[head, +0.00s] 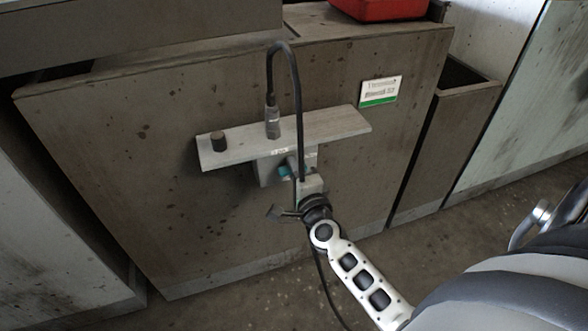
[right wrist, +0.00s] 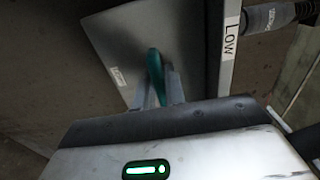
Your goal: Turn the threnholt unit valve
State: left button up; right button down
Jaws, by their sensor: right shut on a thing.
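The valve unit is a grey box (head: 268,171) on the front of a brown cabinet, under a grey shelf plate. Its teal valve handle (head: 284,171) shows partly in the head view. In the right wrist view the teal handle (right wrist: 155,75) stands between the fingers of my right gripper (right wrist: 160,88), which is shut on it. In the head view my right gripper (head: 292,178) reaches up to the box from below. A label reading LOW (right wrist: 231,38) is on the plate edge in the right wrist view. My left gripper is in neither view.
A black hose (head: 297,100) loops from a connector (head: 272,122) on the shelf plate (head: 235,150) down past the box. A dark knob (head: 218,141) stands on the plate's left. A white and green sign (head: 380,91) and a red bin (head: 380,9) are nearby.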

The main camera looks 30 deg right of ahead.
jog(key=shift+f, duration=0.1)
dwell(0.3)
jog(key=c, duration=1.5)
grip_release()
jog(key=shift+o, duration=0.2)
jog(key=shift+s, duration=0.15)
jog(key=v, duration=1.6)
jog(key=shift+d, duration=0.1)
